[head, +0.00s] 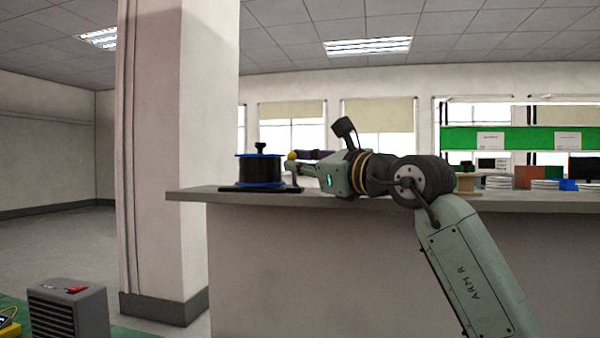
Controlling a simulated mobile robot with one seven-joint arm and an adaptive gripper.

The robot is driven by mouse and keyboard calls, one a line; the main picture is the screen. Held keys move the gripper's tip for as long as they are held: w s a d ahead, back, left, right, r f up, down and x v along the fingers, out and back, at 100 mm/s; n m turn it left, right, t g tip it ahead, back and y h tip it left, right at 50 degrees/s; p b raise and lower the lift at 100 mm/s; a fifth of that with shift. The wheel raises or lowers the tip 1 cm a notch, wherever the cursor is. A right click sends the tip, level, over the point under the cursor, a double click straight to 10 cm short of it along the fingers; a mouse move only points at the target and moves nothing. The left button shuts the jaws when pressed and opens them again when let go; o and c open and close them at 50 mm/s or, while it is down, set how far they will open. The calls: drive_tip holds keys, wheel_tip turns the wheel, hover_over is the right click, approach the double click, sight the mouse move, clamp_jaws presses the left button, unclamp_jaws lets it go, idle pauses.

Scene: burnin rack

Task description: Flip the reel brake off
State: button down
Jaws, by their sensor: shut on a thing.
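The reel (259,170) is a black drum with blue rims and a black knob on top. It stands on a dark flat base (246,189) on the counter, left of my gripper. A small yellow knob (292,156) shows beside the reel's right side and looks like the end of the brake lever; the rest of the lever is hidden or too small to make out. My gripper (293,168) reaches in from the right, level with the drum, its tips at the yellow knob. It is shut on the knob or the lever just below it.
The counter (400,204) runs right from the pillar (180,150). Farther right are a pale spool (466,181), white stacks (499,182) and boxes under a green-panelled rack (515,139). A grey box (69,308) stands low at left.

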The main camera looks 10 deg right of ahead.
drive_tip(key=shift+s, duration=0.1)
idle(0.4)
drive_tip(key=c, duration=1.8)
unclamp_jaws()
drive_tip(key=shift+o, duration=0.2)
drive_tip(key=shift+r, duration=0.15)
wheel_tip(320, 180, up, 10)
drive_tip(key=shift+f, duration=0.2)
